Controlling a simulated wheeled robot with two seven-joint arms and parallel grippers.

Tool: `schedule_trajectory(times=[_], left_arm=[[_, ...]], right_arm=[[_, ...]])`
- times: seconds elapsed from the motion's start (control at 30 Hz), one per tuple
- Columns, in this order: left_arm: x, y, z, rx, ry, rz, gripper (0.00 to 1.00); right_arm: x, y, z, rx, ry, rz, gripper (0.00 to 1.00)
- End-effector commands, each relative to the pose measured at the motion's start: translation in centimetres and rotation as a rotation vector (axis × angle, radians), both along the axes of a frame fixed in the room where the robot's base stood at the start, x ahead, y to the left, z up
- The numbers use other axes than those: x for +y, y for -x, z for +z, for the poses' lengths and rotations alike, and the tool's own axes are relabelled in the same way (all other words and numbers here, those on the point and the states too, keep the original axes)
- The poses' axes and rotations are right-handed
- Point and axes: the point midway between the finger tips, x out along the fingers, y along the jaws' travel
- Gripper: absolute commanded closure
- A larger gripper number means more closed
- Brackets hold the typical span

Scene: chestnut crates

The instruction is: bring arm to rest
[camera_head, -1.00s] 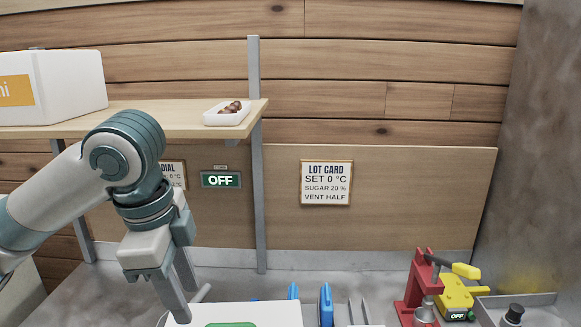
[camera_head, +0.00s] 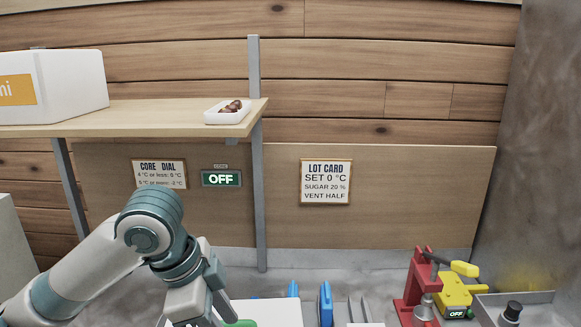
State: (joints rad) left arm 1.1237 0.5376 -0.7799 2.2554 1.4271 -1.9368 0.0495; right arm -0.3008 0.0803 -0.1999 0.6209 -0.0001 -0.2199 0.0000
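My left arm comes in from the lower left, and its gripper (camera_head: 215,318) is at the bottom edge of the head view. The gripper points down, in front of a white surface with a green patch (camera_head: 238,323). Its fingertips are cut off or hidden, so its opening cannot be judged. My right arm and gripper are not in view.
A shelf (camera_head: 150,118) at the upper left bears a white box (camera_head: 70,85) and a small tray (camera_head: 215,117) of chestnuts. A red and yellow device (camera_head: 455,295), blue items (camera_head: 326,303) and a grey tray (camera_head: 540,300) stand at the lower right. A lot card (camera_head: 326,182) hangs behind.

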Motion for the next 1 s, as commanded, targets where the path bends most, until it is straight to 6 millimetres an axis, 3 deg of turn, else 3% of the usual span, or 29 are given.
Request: schedule_trajectory(times=[0.03,0.2,0.5,0.77,1.0], left_arm=[[-0.7,0.2,-1.5,0.012,0.030,0.011,0.63],[-2.6,0.3,-5.3,0.019,0.127,0.073,0.63],[-4.5,1.1,-11.6,0.038,0.275,0.232,0.63],[-4.5,2.6,-17.1,0.056,0.360,0.417,0.63],[-2.8,5.0,-22.3,0.071,0.390,0.617,0.63]], right_arm=[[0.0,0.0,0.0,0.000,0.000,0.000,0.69],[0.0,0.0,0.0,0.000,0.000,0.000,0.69],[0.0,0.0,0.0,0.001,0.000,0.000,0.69],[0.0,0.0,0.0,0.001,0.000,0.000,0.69],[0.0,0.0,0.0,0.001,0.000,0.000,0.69]])
